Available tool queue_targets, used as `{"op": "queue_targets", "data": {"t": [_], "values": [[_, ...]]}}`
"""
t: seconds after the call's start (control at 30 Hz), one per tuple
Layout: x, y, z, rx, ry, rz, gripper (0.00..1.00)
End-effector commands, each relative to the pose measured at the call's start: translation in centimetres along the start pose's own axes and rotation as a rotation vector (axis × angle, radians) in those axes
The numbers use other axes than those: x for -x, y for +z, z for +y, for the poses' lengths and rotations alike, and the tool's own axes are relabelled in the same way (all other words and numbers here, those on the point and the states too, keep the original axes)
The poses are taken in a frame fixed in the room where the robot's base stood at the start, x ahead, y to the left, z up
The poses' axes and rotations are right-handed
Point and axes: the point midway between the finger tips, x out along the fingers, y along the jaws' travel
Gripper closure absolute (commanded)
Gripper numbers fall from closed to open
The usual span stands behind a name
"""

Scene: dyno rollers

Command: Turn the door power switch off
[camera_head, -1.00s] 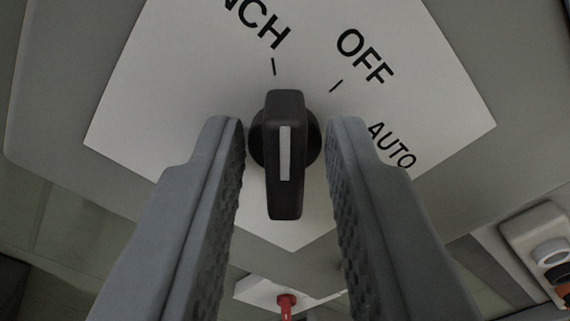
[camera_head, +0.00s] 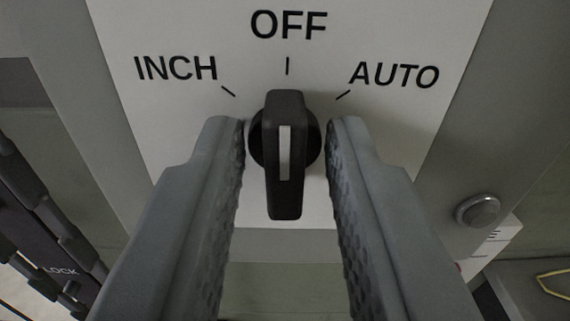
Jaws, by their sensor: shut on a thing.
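The switch is a black rotary knob (camera_head: 285,195) with a white line along its handle. It sits on a white label plate (camera_head: 455,30) printed INCH at left, OFF at top centre and AUTO at right. The knob's white line is in line with the tick under OFF. My gripper (camera_head: 286,135) reaches in from below, one finger on each side of the knob, and is shut on it. The switch's own name is not readable in this view.
A round silver button (camera_head: 477,210) is on the grey panel at right. A dark unit with black parts (camera_head: 45,215) stands at the left edge, partly marked LOCK. A yellow-outlined piece (camera_head: 556,286) shows at lower right.

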Motion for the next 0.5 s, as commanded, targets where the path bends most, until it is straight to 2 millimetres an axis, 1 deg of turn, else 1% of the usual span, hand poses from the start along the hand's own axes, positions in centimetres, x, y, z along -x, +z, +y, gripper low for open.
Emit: {"op": "queue_targets", "data": {"t": [0.5], "values": [[-0.01,0.12,0.01,-0.033,0.0,-0.002,0.98]]}}
